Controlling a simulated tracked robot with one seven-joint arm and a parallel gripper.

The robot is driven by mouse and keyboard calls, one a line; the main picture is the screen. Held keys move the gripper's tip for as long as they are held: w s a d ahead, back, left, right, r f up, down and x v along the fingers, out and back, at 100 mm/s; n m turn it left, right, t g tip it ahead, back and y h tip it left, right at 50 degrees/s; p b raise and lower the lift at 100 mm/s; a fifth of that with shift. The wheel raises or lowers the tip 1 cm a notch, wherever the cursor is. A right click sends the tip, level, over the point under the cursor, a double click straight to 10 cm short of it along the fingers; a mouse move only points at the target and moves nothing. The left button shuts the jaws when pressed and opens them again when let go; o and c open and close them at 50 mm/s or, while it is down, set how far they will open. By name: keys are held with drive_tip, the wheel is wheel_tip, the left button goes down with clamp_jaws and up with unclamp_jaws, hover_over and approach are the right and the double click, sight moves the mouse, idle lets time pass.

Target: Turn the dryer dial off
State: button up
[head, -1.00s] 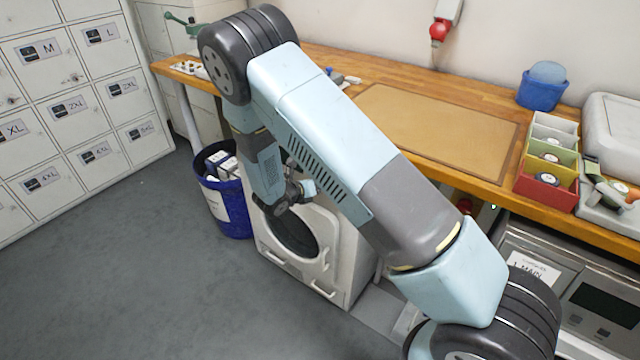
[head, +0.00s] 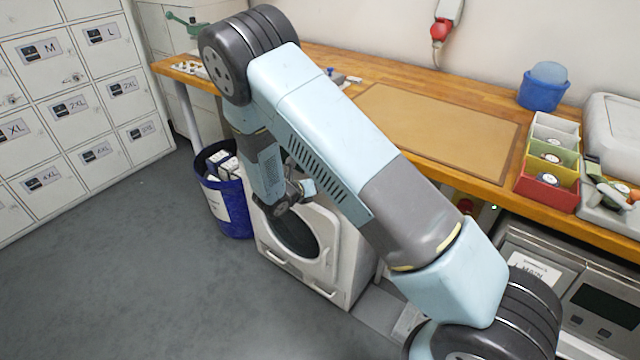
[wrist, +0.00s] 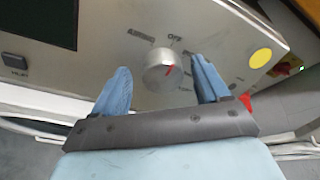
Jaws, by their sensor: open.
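The printed OFF label (wrist: 175,38) is above the dial, slightly right. My gripper (wrist: 161,66) is open, with one blue finger on each side of the dial in the picture and a visible gap on both sides. I cannot tell how far the fingertips are from the panel. In the head view the white dryer (head: 345,262) stands under the bench; my arm hides its dial and my fingers.
A yellow round sticker (wrist: 260,58) and a dark display (wrist: 40,20) are on the panel. A blue bin (head: 234,215) stands left of the dryer. The wooden bench (head: 400,88) runs above it, with coloured trays (head: 548,195) at right. Floor at left is clear.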

drive_tip(key=shift+s+a, duration=0.1)
drive_tip(key=v, duration=1.3)
drive_tip(key=shift+a, duration=0.2)
drive_tip(key=shift+s, duration=0.2)
